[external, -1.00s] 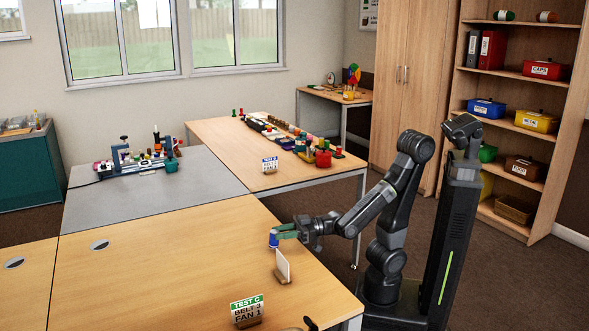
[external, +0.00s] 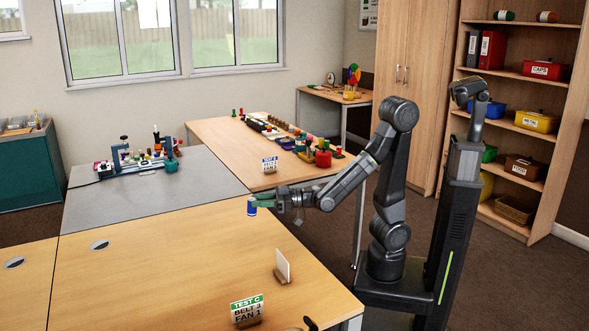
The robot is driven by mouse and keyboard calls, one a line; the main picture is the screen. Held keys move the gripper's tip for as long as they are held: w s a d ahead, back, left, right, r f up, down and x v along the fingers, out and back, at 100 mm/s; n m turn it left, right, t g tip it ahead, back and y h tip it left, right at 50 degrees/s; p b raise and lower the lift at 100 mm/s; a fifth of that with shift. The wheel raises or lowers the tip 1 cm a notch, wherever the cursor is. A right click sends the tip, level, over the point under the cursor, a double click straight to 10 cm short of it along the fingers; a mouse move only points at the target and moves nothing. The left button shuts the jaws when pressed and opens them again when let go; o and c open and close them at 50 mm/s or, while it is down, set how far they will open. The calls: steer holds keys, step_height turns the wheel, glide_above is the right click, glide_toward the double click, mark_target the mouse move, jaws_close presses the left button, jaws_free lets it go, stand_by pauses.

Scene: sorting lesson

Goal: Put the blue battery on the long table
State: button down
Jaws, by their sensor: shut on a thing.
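My gripper (external: 256,201) is shut on the blue battery (external: 252,209), a small upright cylinder with a pale band. The green fingers cover part of its top. The battery shows over the far right part of the front wooden table (external: 180,265), close to the seam with the other tables. It appears to be held above the surface, though the gap is hard to judge. A long wooden table (external: 215,137) extends away behind it, with a row of small objects along its right side.
A TEST B card (external: 269,164) stands at the long table's near end, with a red pot (external: 323,159) at its right edge. A grey table (external: 150,195) with a small machine is at left. A white card (external: 282,265) and TEST C sign (external: 247,309) stand in front.

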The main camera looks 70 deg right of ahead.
steer(key=w+d+f+m+t+h+p, duration=0.1)
steer(key=w+d+m+h+p, duration=0.25)
steer(key=w+d+p, duration=0.5)
steer(key=d+f+m+h+p, duration=0.1)
steer(key=d+f+h+p, duration=0.3)
steer(key=d+p, duration=0.4)
steer(key=shift+w+d+f+t+p, duration=0.35)
steer(key=shift+f+p, duration=0.25)
steer(key=shift+p, duration=2.15)
steer(key=shift+s, duration=0.1)
